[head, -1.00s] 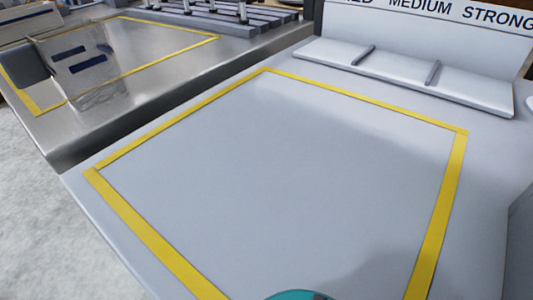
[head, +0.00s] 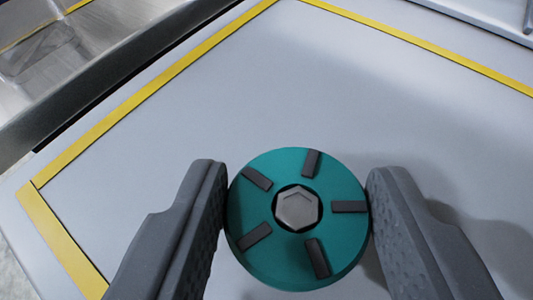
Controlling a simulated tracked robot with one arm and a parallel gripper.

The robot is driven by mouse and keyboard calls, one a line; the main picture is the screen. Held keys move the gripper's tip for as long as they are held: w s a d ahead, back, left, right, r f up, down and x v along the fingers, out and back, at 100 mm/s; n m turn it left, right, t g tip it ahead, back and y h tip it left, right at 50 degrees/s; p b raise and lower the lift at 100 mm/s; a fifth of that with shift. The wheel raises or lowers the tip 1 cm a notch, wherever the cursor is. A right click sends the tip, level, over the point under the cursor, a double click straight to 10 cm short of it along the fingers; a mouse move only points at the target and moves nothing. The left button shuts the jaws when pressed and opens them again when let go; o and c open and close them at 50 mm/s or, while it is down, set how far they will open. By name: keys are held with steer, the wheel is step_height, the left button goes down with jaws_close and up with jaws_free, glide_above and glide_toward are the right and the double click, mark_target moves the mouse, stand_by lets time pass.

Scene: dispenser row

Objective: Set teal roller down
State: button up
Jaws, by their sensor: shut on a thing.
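The teal roller (head: 268,252) shows in the head view as a round teal disc with several dark grey bars and a grey hexagonal hub (head: 297,209) at its middle. My gripper (head: 298,205) is shut on it, with one dark grey finger against its left side and one against its right side. The roller is over the pale grey table top (head: 300,90), inside the yellow taped outline (head: 110,110). Its underside is hidden, so I cannot tell whether it touches the table.
A metal surface (head: 50,70) lies at the upper left, beyond the table's left edge. A pale ledge with a divider (head: 527,17) shows at the upper right. The taped area is clear above the roller in the picture.

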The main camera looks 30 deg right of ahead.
mark_target(285, 244)
steer(key=shift+w+d, duration=0.15)
steer(key=shift+w, duration=0.3)
step_height(285, 244, down, 4)
steer(key=shift+r+b, duration=0.15)
steer(key=shift+b, duration=0.15)
steer(key=shift+r, duration=0.1)
steer(key=o, duration=1)
steer(key=p+v, duration=0.1)
steer(key=v, duration=1.1)
